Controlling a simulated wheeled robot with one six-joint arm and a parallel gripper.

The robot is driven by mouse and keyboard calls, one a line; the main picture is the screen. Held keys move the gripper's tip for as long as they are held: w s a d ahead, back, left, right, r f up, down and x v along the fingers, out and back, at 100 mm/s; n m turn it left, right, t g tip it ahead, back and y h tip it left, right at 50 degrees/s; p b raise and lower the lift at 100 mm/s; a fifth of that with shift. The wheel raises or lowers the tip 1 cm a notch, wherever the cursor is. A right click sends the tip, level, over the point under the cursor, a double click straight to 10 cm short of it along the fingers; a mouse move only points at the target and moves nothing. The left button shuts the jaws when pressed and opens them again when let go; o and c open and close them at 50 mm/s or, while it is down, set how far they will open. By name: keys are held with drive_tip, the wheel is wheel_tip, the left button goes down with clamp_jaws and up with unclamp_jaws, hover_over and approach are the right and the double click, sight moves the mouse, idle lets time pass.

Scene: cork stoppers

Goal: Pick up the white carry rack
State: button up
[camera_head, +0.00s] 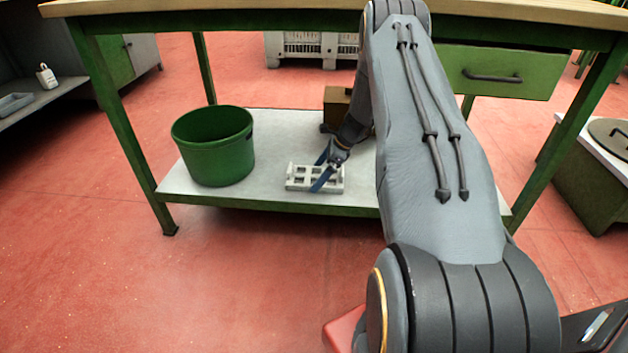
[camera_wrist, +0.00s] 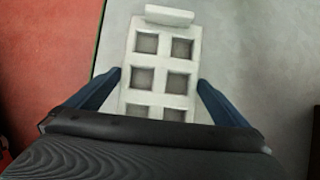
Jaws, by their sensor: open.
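The white carry rack (camera_head: 298,181) lies on the lower shelf of the green workbench, near its front edge. It has square openings in two rows and a raised end piece. In the wrist view the rack (camera_wrist: 160,58) runs up the picture between my two blue fingers. My gripper (camera_head: 321,172) is open at the rack in the head view. In the wrist view my gripper (camera_wrist: 158,78) has one finger on each side of the rack, with narrow gaps visible. The near end of the rack is hidden by my gripper's body.
A green bucket (camera_head: 213,148) stands on the shelf (camera_head: 262,192) left of the rack. A brown box (camera_head: 337,106) stands behind, partly hidden by my arm. The bench top (camera_head: 250,5) and green legs frame the space above the shelf.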

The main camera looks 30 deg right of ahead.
drive_tip(key=c, duration=0.9)
drive_tip(key=shift+r, duration=0.1)
